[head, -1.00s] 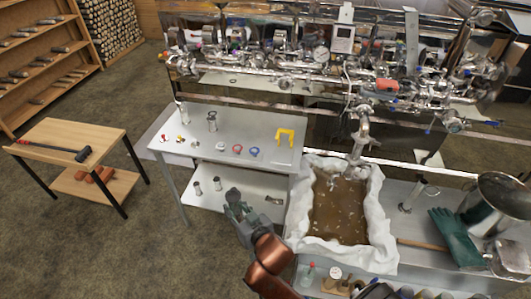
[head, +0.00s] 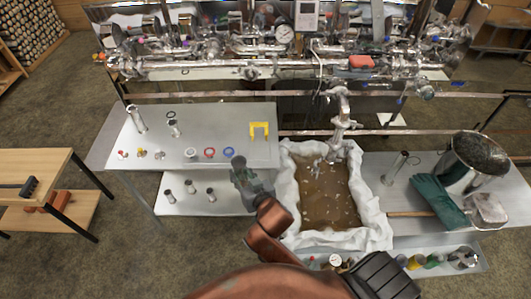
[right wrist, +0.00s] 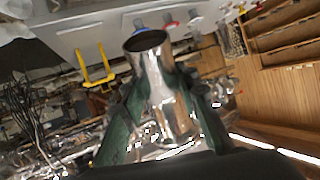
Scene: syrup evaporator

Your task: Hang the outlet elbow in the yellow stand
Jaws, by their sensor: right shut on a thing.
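The yellow stand (head: 260,129) is a small forked bracket on the right end of the grey table's top. It also shows in the right wrist view (right wrist: 97,68), at the upper left. My right gripper (head: 242,172) is shut on a shiny steel tube piece, which I take for the outlet elbow (right wrist: 162,85). The elbow's round open end points up and away between the green fingers. The elbow (head: 238,162) shows in the head view at the table's front edge, in front of the stand and slightly left, apart from it. My left gripper is not in view.
The grey table (head: 110,140) holds a red ring (head: 209,153), a blue ring (head: 228,152) and several small fittings. Its lower shelf (head: 210,203) carries several tubes. A cloth-lined pan (head: 290,190) of brown syrup stands to the right, under the evaporator piping (head: 250,70).

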